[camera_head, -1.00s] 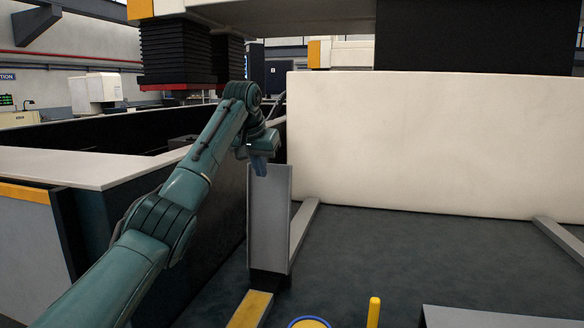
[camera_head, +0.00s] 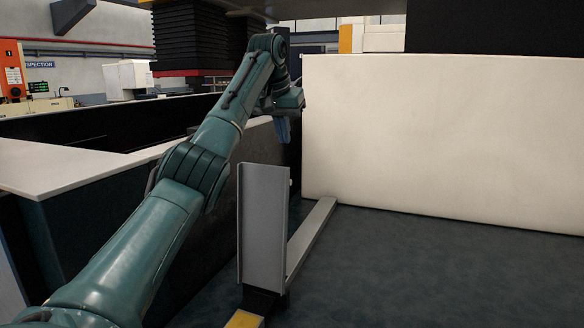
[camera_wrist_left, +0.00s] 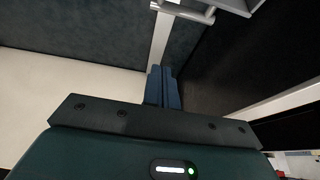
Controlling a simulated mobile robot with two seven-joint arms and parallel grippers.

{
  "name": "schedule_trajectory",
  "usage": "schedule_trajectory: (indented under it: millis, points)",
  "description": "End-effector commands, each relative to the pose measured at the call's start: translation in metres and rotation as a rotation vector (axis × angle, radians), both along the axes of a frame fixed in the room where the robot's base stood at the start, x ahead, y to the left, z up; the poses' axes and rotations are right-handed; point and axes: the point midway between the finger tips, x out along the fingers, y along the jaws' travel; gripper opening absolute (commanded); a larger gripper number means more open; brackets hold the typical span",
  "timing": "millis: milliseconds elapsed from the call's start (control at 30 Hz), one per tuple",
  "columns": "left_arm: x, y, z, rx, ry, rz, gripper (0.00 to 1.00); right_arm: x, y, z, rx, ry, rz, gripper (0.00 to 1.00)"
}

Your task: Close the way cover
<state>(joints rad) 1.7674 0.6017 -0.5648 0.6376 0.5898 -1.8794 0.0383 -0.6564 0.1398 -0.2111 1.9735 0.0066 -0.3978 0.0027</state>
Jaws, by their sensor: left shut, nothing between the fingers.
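I cannot tell for sure which part is the way cover. A large cream panel (camera_head: 440,130) stands upright across the back of the dark floor; it also shows in the left wrist view (camera_wrist_left: 60,90). A grey upright channel (camera_head: 262,225) stands in front of it, to the left. Black bellows (camera_head: 200,38) hang at the upper left. My left gripper (camera_head: 282,131) points down beside the panel's left edge, beyond the channel's top. Its blue fingers (camera_wrist_left: 163,88) are together and hold nothing; contact with the panel cannot be made out. My right gripper is out of view.
A pale-topped wall (camera_head: 70,172) with dark sides runs along the left, under my left arm. A light rail (camera_head: 312,235) lies on the dark floor (camera_head: 400,270), leading back toward the panel. The floor right of the rail is clear. A yellow piece (camera_head: 244,319) sits at the channel's foot.

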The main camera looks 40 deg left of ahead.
Motion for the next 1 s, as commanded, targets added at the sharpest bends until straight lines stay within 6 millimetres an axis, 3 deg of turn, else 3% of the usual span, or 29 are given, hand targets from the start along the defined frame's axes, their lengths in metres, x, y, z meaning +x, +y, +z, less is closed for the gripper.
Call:
schedule_trajectory:
  millis: [167,500,1000]
  points:
    - [0.009,0.004,-0.024,0.001,0.003,0.001,0.00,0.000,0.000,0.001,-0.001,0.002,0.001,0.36]
    - [0.036,0.013,-0.092,0.001,0.005,0.002,0.00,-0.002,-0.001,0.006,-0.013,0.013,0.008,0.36]
    - [0.001,0.002,-0.091,0.001,0.000,0.001,0.00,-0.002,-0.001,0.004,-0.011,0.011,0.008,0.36]
